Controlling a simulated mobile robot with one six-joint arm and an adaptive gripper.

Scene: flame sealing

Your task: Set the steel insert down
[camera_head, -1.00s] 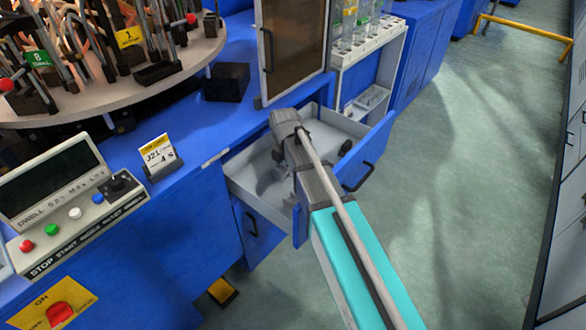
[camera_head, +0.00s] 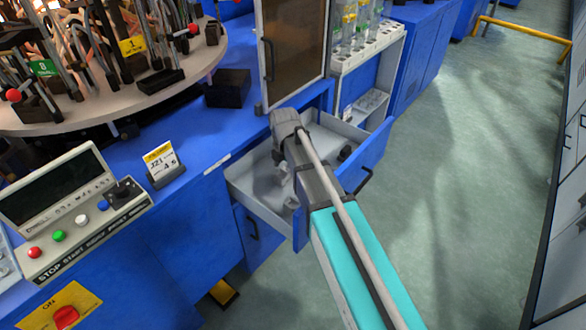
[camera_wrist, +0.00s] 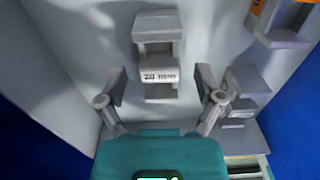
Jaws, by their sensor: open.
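A grey steel insert (camera_wrist: 158,48) with a white label that seems to read "20 mm" lies in the open drawer. It is in the upper middle of the wrist view, between the lines of my two fingers. My gripper (camera_wrist: 160,92) is open, with one finger on each side and a gap between each finger and the insert. In the head view my gripper (camera_head: 287,178) is down inside the drawer (camera_head: 245,196), partly hidden by my arm. That view does not show the insert clearly.
A second grey insert (camera_wrist: 243,92) with a white label lies close to my right finger. Another grey part (camera_wrist: 288,22) is at the upper right. Drawer walls are close around my gripper. A cabinet door (camera_head: 292,50) stands behind, and a control panel (camera_head: 75,215) is at left.

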